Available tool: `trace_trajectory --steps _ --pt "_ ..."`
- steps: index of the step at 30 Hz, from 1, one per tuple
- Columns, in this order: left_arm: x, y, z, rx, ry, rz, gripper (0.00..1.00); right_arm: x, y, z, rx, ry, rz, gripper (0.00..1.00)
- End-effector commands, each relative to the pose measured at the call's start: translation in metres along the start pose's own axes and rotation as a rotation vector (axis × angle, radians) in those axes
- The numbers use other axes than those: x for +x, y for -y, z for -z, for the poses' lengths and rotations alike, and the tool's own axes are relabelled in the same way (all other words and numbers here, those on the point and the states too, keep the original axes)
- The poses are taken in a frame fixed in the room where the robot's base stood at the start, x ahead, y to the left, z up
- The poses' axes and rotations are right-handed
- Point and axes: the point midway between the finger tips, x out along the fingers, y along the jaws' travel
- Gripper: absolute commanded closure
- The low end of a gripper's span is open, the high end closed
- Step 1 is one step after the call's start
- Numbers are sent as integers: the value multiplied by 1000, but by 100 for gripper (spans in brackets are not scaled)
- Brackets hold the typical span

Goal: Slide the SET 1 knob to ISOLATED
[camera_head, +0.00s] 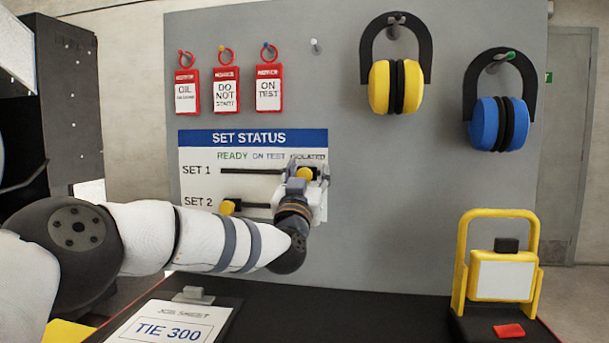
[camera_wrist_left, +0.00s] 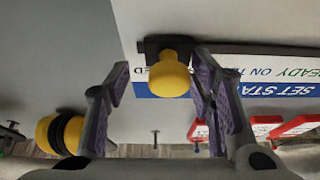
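The SET STATUS board (camera_head: 252,137) carries the words READY, ON TEST and ISOLATED above two slots. The yellow SET 1 knob (camera_head: 305,173) is at the right end of its slot, under ISOLATED. In the left wrist view, which is upside down, the knob (camera_wrist_left: 169,78) sits between the fingers of my left gripper (camera_wrist_left: 160,76). The fingers are apart, with a clear gap on the left side and the right finger close to the knob; I cannot tell whether it touches. In the head view my left gripper (camera_head: 306,183) partly hides the board. My right gripper is not in view.
The SET 2 knob (camera_head: 228,207) sits at the left of its slot, under READY. Red-framed tags (camera_head: 227,91) hang above the board. Yellow (camera_head: 396,87) and blue (camera_head: 501,124) ear defenders hang to the right. A job sheet (camera_head: 170,322) and a yellow-framed lamp (camera_head: 503,277) are below.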

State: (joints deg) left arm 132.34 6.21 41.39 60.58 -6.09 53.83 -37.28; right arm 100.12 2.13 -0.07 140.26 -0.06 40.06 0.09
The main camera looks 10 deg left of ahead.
Motion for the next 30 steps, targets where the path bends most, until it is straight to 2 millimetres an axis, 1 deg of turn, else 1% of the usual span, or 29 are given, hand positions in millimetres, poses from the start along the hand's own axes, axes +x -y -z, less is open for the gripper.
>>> trace_trajectory --steps 10,14,17,24,27,30 --pt "0 1 -1 1 1 1 54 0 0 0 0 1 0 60" --pt "-9 1 -1 2 1 0 54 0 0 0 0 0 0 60" --pt "-28 1 0 2 2 -1 54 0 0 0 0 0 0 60" --pt "-87 0 -1 2 3 -1 54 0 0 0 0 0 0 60" --pt "-106 0 -1 1 2 -1 54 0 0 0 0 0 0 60" --pt "-116 0 0 1 1 0 54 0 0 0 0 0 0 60"
